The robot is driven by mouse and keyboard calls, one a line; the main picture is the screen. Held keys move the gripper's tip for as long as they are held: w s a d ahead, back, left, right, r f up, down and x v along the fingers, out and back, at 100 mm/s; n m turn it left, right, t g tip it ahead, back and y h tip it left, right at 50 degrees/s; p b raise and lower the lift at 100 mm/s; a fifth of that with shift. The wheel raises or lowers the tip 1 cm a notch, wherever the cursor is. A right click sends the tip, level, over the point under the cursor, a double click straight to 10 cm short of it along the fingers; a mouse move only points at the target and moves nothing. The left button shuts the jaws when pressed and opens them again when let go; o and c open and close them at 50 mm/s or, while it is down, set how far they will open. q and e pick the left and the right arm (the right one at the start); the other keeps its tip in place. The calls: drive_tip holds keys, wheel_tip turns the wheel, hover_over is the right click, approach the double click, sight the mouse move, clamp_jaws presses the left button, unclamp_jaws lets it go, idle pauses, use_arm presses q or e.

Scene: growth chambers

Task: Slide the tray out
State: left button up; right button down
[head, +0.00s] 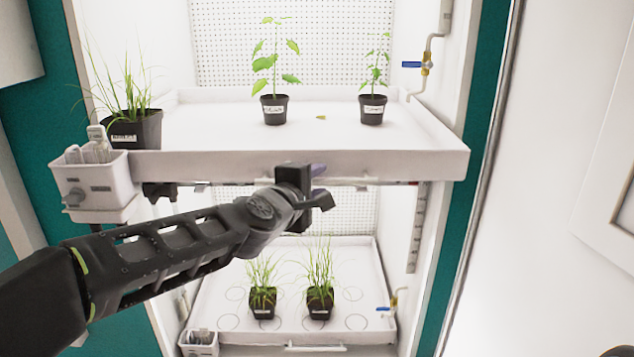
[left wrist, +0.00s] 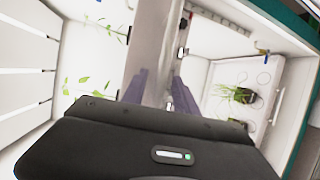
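The upper white tray (head: 300,166) sits on the upper shelf level of the chamber, holding three potted plants. A thin bar, perhaps its handle, runs below its front wall and is partly hidden by my left gripper. My left gripper (head: 318,186) is at the middle of this front edge. In the left wrist view its two purplish fingers (left wrist: 160,93) stand apart, with the tray's front wall (left wrist: 155,40) running up between and beyond them. I cannot tell whether either finger touches the bar.
A white caddy (head: 96,183) with labels hangs at the upper tray's left front corner. A lower tray (head: 222,290) holds two grassy pots. A blue-handled valve (head: 425,65) is on the right wall. A white panel stands at the right.

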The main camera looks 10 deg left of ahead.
use_arm(q)
drive_tip(key=v, duration=0.7)
drive_tip(key=shift+s+p, duration=0.35)
drive_tip(key=shift+p, duration=0.1)
drive_tip(key=s+d+f+m+g, duration=0.15)
drive_tip(key=f+m, duration=0.25)
drive_tip(key=f, duration=0.8)
drive_tip(key=s+d+f+m+g, duration=0.1)
drive_tip(key=d+f+m+g, duration=0.2)
drive_tip(key=f, duration=0.9)
drive_tip(key=s+d+f+m+g, duration=0.1)
drive_tip(key=f+m+g, duration=0.3)
drive_tip(key=f, duration=0.8)
drive_tip(key=s+d+f+m+g, duration=0.2)
drive_tip(key=s+f+g, duration=0.1)
drive_tip(key=s+f, duration=0.9)
drive_tip(key=s+d+f+m+g+h, duration=0.1)
drive_tip(key=s+d+f+m+g, duration=0.1)
drive_tip(key=s+f, duration=0.9)
drive_tip(key=s+d+g, duration=0.1)
drive_tip(key=s, duration=0.1)
drive_tip(key=shift+s+f+g+h, duration=0.3)
drive_tip(key=shift+s+f+g, duration=0.05)
drive_tip(key=shift+s, duration=0.05)
